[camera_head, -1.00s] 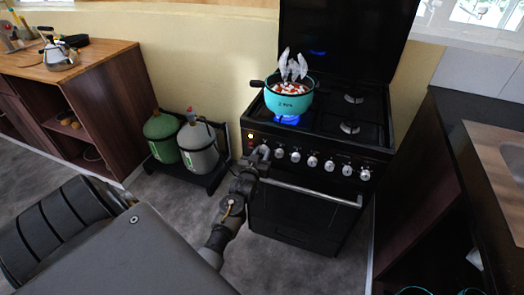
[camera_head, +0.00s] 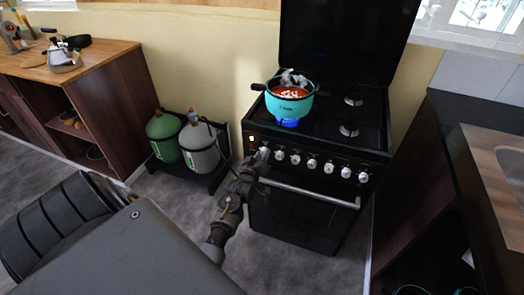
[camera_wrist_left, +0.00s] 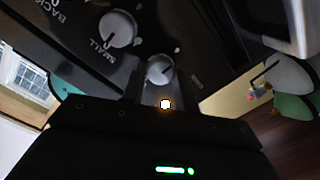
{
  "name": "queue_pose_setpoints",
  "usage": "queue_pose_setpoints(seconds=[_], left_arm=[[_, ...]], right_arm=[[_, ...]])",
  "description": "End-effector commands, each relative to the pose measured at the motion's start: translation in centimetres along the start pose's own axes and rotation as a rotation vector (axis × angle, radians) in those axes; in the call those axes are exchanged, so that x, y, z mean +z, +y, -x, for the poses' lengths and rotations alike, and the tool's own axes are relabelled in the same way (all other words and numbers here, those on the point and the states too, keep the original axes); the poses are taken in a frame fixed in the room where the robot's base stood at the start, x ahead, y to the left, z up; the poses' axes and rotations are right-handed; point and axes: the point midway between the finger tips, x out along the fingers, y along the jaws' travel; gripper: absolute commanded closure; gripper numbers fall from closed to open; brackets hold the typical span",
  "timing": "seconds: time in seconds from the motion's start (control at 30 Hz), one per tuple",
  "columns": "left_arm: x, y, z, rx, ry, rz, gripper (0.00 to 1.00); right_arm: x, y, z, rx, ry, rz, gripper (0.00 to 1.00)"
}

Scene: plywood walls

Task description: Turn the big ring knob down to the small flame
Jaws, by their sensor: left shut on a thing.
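The black stove has a row of silver knobs on its front panel (camera_head: 318,165). My left gripper (camera_head: 260,156) is at the left end of this row, shut on the leftmost knob, which shows between the fingers in the left wrist view (camera_wrist_left: 160,70). The label of this knob is hidden. A neighbouring knob (camera_wrist_left: 117,28) has the words SMALL and BACK beside it. My right gripper is out of view.
A silver oven handle (camera_head: 310,193) runs below the knobs. A green gas bottle (camera_head: 163,136) and a grey one (camera_head: 199,148) stand on a dark rack left of the stove. A small orange light (camera_wrist_left: 165,104) glows beside the held knob. A dark counter with a sink is at right.

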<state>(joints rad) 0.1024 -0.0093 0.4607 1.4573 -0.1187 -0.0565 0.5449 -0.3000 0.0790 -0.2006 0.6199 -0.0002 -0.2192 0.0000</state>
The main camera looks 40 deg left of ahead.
Motion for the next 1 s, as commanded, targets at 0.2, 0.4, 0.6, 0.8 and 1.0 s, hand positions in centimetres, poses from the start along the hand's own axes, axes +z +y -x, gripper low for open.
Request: queue_pose_setpoints(seconds=[0.2, 0.4, 0.6, 0.8, 1.0], left_arm=[[0.0, 0.0, 0.0, 0.001, 0.000, 0.006, 0.93], [0.0, 0.0, 0.0, 0.001, 0.000, 0.006, 0.69], [0.0, 0.0, 0.0, 0.000, 0.000, 0.005, 0.49], [0.0, 0.0, 0.0, 0.000, 0.000, 0.004, 0.49], [0.1, -0.1, 1.6, -0.001, -0.001, 0.003, 0.49]], right_arm=[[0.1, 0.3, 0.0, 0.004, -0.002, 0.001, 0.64], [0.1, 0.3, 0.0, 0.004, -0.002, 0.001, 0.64], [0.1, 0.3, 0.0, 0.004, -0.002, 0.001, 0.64], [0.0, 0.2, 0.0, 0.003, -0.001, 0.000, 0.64], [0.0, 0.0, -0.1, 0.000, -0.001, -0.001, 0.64]])
